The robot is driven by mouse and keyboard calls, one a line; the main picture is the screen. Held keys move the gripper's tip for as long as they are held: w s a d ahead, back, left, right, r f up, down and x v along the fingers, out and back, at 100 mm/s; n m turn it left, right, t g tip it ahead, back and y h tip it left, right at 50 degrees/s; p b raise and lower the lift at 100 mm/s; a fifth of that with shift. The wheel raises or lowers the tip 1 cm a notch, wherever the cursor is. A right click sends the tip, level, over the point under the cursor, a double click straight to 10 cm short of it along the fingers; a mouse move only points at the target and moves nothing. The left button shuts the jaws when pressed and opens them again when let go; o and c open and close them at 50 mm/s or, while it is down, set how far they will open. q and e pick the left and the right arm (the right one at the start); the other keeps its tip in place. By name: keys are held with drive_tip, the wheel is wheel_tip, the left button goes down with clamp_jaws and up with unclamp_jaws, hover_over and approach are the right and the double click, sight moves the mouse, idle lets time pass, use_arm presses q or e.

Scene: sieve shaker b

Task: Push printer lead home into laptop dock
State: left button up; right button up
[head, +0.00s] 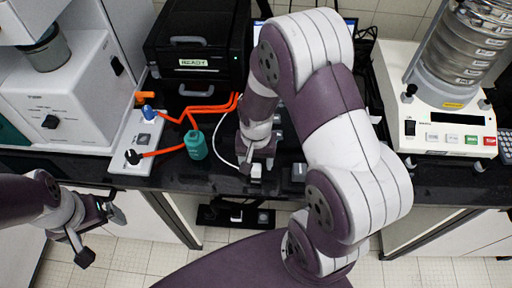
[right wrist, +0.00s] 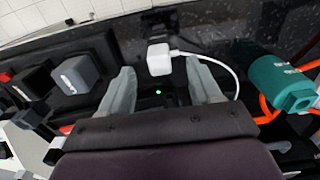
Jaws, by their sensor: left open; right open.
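A white plug (head: 256,171), apparently the end of the printer lead, is near the bench's front edge. Its thin white cable (head: 222,148) curves back toward the black printer (head: 195,50). My right gripper (head: 258,158) is open just above and behind the plug. In the right wrist view the plug (right wrist: 159,60) is just beyond and between the spread fingertips, its cable looping right. A small green light shows on a dark surface between the fingers, maybe the dock; I cannot tell how the plug meets it. The laptop (head: 262,32) is mostly hidden by my arm. My left gripper (head: 98,228) is open and empty before the bench.
A teal box (head: 195,145) with orange cables (head: 205,110) is left of the right gripper. A grey block (head: 299,171) is to its right. A white socket panel (head: 136,140) is further left; a sieve shaker (head: 450,118) is on the right. A black strip (head: 236,216) lies below the bench.

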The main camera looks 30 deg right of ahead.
sight(256, 167)
wheel_tip(256, 167, up, 10)
drive_tip(key=shift+f+b, duration=0.25)
drive_tip(key=shift+b, duration=0.05)
drive_tip(key=shift+s, duration=0.1)
drive_tip(key=s+n, duration=0.1)
drive_tip(key=n, duration=0.1)
drive_tip(key=s+a+n+t, duration=0.1)
drive_tip(key=n, duration=0.1)
drive_tip(key=s+a+n, duration=0.1)
drive_tip(key=s+n, duration=0.1)
drive_tip(key=shift+s+a, duration=0.1)
drive_tip(key=shift+a, duration=0.15)
idle(0.7)
